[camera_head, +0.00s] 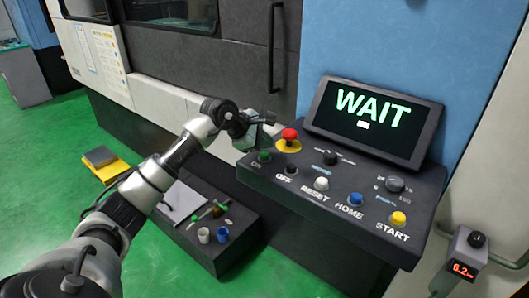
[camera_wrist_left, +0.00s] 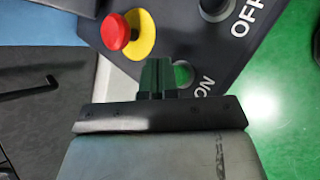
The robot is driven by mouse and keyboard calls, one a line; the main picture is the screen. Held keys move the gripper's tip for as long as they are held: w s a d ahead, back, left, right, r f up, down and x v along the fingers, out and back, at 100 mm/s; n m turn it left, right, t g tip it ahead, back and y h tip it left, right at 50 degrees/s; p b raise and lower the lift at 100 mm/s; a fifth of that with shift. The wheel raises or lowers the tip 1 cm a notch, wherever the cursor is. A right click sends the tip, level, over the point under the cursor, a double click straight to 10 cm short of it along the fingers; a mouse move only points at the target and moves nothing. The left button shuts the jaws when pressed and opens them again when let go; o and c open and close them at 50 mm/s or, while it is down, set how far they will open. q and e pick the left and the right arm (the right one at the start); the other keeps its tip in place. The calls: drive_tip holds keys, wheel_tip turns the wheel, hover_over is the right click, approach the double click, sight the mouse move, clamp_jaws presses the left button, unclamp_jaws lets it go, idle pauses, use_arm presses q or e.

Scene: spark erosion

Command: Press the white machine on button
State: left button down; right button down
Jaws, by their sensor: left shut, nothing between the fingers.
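The control panel (camera_head: 330,185) has a green button (camera_head: 264,156) labelled ON at its left end. In the left wrist view the ON button (camera_wrist_left: 183,74) is partly hidden behind the dark fingers. My left gripper (camera_head: 266,119) is shut and empty, above and close to the left end of the panel. In the left wrist view its fingertips (camera_wrist_left: 157,68) lie just beside the ON button in the picture. I cannot tell whether they touch it. My right gripper is not in view.
A red emergency stop (camera_head: 289,139) on a yellow ring stands close to the ON button. An OFF button (camera_head: 291,169) and several other controls continue to the right. A screen (camera_head: 368,118) reads WAIT. A dark box (camera_head: 222,247) with tools and cups sits below left.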

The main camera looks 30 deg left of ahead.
sight(265, 154)
use_arm(q)
drive_tip(key=shift+r+p, duration=1.45)
drive_tip(key=shift+r, duration=1.1)
